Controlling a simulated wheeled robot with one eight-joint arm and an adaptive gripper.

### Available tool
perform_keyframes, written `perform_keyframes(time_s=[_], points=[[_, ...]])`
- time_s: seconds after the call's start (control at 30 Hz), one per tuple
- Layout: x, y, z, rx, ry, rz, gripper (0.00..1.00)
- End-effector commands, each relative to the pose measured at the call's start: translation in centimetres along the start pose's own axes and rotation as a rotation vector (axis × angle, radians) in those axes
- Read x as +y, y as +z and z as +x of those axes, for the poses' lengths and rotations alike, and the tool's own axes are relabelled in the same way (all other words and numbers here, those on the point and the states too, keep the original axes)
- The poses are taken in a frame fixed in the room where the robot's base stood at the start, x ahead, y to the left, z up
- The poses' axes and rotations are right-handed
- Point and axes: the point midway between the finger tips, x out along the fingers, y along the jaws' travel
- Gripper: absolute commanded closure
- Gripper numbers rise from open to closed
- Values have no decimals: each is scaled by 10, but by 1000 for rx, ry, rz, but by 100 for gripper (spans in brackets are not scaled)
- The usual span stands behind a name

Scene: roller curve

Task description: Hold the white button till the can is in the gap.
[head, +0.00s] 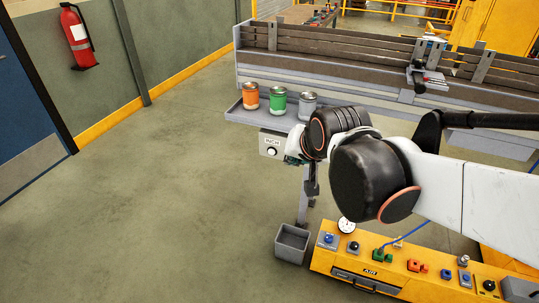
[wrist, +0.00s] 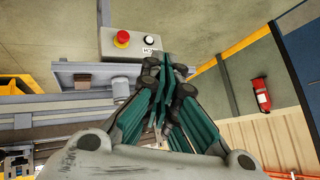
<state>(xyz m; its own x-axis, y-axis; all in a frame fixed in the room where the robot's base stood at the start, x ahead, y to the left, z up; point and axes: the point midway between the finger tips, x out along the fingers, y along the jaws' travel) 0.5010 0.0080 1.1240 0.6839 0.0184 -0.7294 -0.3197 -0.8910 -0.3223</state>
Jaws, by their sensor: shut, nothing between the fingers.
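The white button (head: 271,151) sits in a black ring under an INCH label on a grey control box (head: 265,138). My gripper (head: 291,160) is shut and empty, to the right of the button in the head view. An orange can (head: 250,98), a green can (head: 278,103) and a grey can (head: 308,104) stand upright on a grey tray (head: 238,109). I cannot make out the gap.
A red button (wrist: 122,39) is on the same box. A long grey conveyor (head: 340,72) runs behind the cans, with a clamp-like fitting (head: 420,75). A yellow control panel (head: 400,262) and grey bin (head: 292,243) stand in front. Floor at left is clear.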

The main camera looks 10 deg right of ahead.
Motion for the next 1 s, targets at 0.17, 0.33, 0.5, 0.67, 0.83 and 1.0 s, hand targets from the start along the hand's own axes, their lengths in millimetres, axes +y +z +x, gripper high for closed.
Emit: perform_keyframes(time_s=[0.17,0.33,0.5,0.67,0.83,1.0], points=[[-15,-23,61,44,-37,200,100],[-27,-39,121,80,-82,397,100],[-34,-47,184,108,-134,594,100],[-37,-45,244,125,-190,778,100],[-36,-34,309,134,-255,973,100],[-31,-16,369,134,-323,1156,100]])
